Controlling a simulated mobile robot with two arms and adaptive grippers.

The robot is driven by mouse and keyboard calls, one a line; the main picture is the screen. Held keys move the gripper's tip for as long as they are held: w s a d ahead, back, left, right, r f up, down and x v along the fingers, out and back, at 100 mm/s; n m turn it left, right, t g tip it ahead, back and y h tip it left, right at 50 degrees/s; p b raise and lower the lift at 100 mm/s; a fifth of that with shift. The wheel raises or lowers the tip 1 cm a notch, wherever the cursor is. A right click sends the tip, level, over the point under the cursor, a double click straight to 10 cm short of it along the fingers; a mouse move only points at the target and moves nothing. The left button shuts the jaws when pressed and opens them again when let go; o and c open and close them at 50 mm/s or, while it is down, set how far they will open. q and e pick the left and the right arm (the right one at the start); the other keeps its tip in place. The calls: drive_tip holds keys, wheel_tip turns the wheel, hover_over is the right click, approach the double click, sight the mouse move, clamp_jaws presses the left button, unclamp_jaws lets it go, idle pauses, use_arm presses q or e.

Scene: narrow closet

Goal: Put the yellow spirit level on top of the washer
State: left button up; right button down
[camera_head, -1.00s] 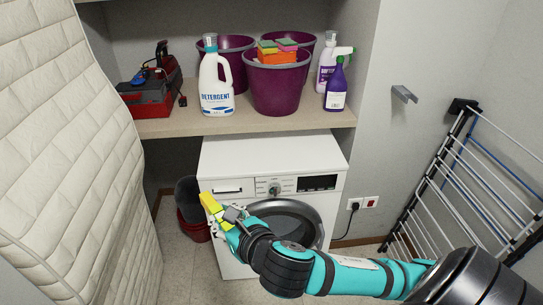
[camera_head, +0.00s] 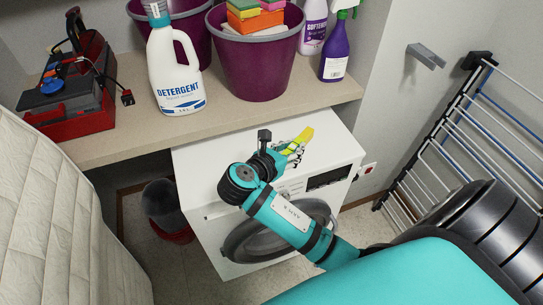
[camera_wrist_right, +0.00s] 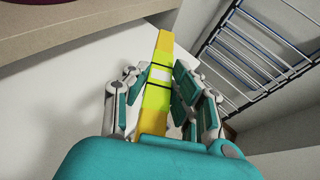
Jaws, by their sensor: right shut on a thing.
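The yellow spirit level (camera_wrist_right: 158,97) is held between the fingers of my right gripper (camera_wrist_right: 160,88), which is shut on it. In the head view the level (camera_head: 304,136) shows as a short yellow piece at the gripper (camera_head: 292,155), over the right part of the white washer's top. The washer (camera_head: 232,157) stands under the shelf, its round door partly hidden by my right arm. I cannot tell whether the level touches the washer's top. My left gripper is not in view.
The shelf (camera_head: 222,117) overhangs the back of the washer and carries a detergent bottle (camera_head: 175,75), purple buckets (camera_head: 255,66) and a red toolbox (camera_head: 68,105). A drying rack (camera_head: 455,140) leans at the right wall. A padded mattress-like panel (camera_head: 50,220) stands at the left.

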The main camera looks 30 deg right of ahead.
drive_tip(key=s+a+f+m+g, duration=0.3)
drive_tip(key=s+f+m+g, duration=0.2)
drive_tip(key=s+m+g, duration=0.3)
drive_tip(key=shift+n+h, duration=0.3)
drive_tip(key=shift+n, duration=0.3)
drive_tip(key=w+d, duration=0.1)
drive_tip(key=w, duration=0.3)
drive_tip(key=w+d+f, duration=0.1)
drive_tip(key=w+d, duration=0.1)
drive_tip(key=w, duration=0.3)
drive_tip(key=w+d+b, duration=0.1)
drive_tip(key=w, duration=0.4)
drive_tip(key=shift+d+f, duration=0.3)
drive_tip(key=shift+d, duration=0.1)
drive_tip(key=shift+f, duration=0.15)
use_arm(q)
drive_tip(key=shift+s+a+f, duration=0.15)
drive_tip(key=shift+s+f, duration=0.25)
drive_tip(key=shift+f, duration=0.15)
use_arm(e)
drive_tip(key=shift+w+f, duration=0.1)
drive_tip(key=shift+f, duration=1.5)
drive_tip(key=shift+f, duration=0.2)
drive_tip(key=c, duration=1.1)
unclamp_jaws()
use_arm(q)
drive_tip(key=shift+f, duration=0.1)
